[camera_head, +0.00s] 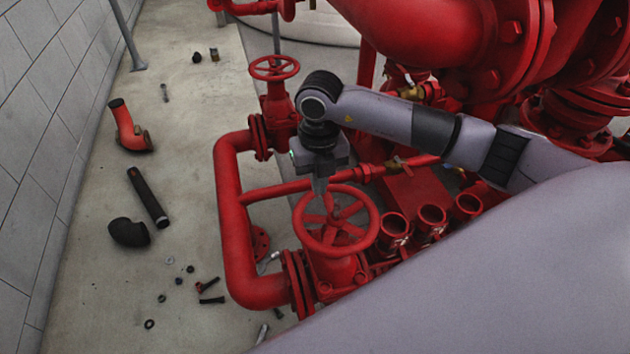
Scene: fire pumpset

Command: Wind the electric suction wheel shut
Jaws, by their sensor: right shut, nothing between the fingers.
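A large red spoked handwheel (367,236) sits on a red valve at the lower middle of the head view. A smaller red handwheel (274,68) stands on another valve farther back. I cannot tell from any marking which is the electric suction wheel. My right gripper (325,200) reaches in from the right and points down at the larger wheel. Its fingers are shut with nothing between them, at the wheel's far left part, among rim and spokes. Whether they touch the wheel is unclear. My left gripper is not in view.
A red pipe loop (230,200) stands left of the wheels. Open red outlets (431,218) stand right of the larger wheel. Big red pipes (430,35) fill the upper right. Loose black pipe pieces (148,198), a red elbow (130,128) and small hardware lie on the concrete floor.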

